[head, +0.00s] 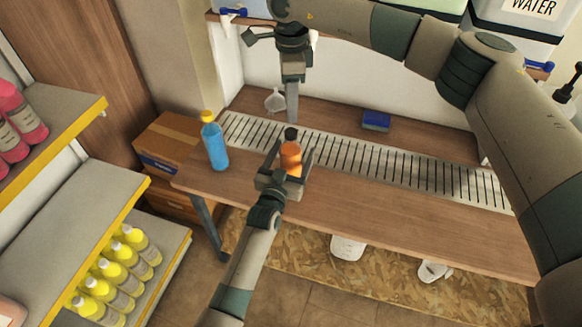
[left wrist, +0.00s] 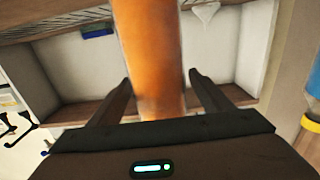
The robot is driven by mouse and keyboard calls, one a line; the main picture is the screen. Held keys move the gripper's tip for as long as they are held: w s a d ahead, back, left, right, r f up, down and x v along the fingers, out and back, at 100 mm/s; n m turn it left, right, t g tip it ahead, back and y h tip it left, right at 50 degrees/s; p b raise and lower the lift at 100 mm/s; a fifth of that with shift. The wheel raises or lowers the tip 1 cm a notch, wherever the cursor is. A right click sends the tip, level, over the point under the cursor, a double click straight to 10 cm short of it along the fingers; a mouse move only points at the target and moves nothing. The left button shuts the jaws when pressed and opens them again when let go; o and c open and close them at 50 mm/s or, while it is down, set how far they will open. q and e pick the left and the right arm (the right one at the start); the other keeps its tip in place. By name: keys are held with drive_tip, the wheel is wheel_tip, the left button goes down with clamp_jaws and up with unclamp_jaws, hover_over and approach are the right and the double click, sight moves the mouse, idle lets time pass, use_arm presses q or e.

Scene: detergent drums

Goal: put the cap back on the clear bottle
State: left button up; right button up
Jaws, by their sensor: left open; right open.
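An orange bottle (head: 291,158) stands upright on the wooden counter, with a dark top (head: 291,134). I cannot tell whether that top is a cap on it. My left gripper (head: 291,152) is open, its fingers on either side of the bottle. The left wrist view shows the orange bottle (left wrist: 150,60) between the spread fingers, its top end hidden by my gripper. My right gripper (head: 292,116) points down just above the dark top and is open; its fingers overlap in this view. No separate loose cap can be made out.
A blue bottle with a yellow cap (head: 214,145) stands at the counter's left end. A metal drain grate (head: 400,170) runs along the counter. Behind it are a white funnel (head: 275,101) and a blue sponge (head: 376,121). The counter's right front is clear.

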sight(291, 132)
use_arm(q)
drive_tip(key=shift+x, duration=0.95)
drive_tip(key=shift+c, duration=0.6)
clamp_jaws()
use_arm(e)
drive_tip(key=n, duration=0.6)
drive_tip(key=shift+n, duration=0.4)
drive_tip(key=n, duration=0.6)
drive_tip(key=shift+n, duration=0.4)
drive_tip(key=shift+f, duration=0.15)
drive_tip(key=shift+f, duration=3.9)
